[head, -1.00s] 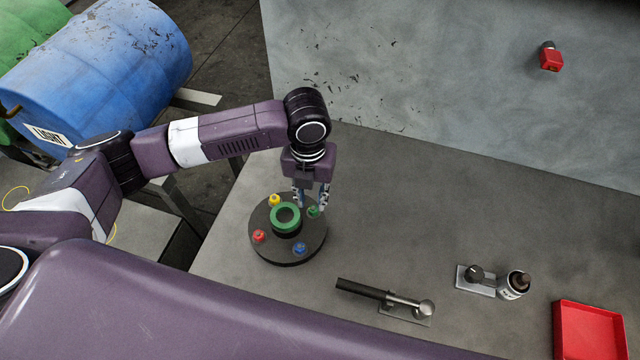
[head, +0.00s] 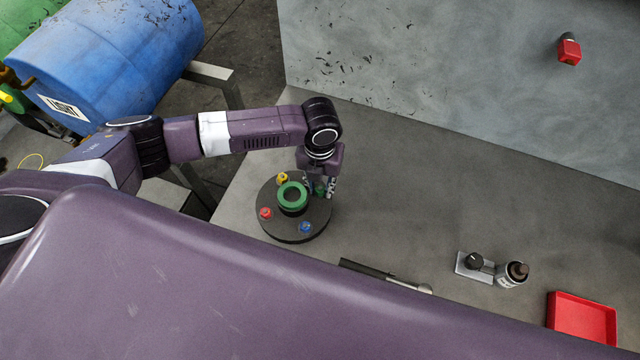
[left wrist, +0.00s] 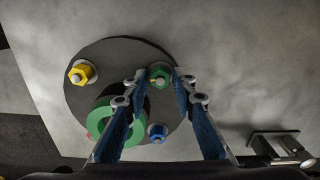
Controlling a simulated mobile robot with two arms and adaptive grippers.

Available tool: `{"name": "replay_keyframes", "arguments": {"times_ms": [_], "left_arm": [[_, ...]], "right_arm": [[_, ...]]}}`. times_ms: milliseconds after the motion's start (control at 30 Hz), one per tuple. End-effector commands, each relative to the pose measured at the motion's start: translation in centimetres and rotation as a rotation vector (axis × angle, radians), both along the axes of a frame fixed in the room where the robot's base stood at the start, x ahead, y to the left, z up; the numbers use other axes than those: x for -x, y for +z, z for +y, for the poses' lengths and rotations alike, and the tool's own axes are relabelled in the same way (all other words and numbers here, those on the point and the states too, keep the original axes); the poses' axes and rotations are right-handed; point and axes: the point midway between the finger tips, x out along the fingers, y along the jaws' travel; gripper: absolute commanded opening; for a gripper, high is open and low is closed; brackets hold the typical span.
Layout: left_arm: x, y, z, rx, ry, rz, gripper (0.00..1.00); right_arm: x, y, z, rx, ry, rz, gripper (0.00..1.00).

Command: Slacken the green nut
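The green nut (left wrist: 160,77) sits on the dark round plate (left wrist: 82,57), on a stud at the plate's edge. In the left wrist view it lies between the two fingertips of my left gripper (left wrist: 160,75), with a small gap on each side. The gripper is open and points down at the plate. In the head view my left gripper (head: 321,187) is over the right side of the plate (head: 268,226) and mostly hides the nut. My right gripper is not in view.
The plate also carries a yellow nut (head: 282,177), a red nut (head: 265,213), a blue nut (head: 305,228) and a raised green ring (head: 292,195). The table between is clear.

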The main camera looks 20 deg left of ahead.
Motion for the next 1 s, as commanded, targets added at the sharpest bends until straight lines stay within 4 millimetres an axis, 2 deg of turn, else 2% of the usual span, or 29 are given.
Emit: {"name": "replay_keyframes", "arguments": {"times_ms": [67, 300, 500, 667, 1000], "left_arm": [[0.0, 0.0, 0.0, 0.0, 0.0, 0.0, 0.25], [0.0, 0.0, 0.0, 0.0, 0.001, 0.0, 0.0], [0.0, 0.0, 0.0, 0.0, 0.006, 0.0, 0.0], [0.0, 0.0, 0.0, 0.0, 0.04, 0.0, 0.0], [-0.1, 0.1, -0.1, 0.001, 0.262, -0.001, 0.0]], "right_arm": [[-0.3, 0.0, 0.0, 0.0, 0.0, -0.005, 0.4], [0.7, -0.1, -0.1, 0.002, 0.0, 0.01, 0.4], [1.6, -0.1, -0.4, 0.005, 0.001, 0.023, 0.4], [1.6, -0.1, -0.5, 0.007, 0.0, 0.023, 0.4], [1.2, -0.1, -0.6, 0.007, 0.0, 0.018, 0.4]]}}
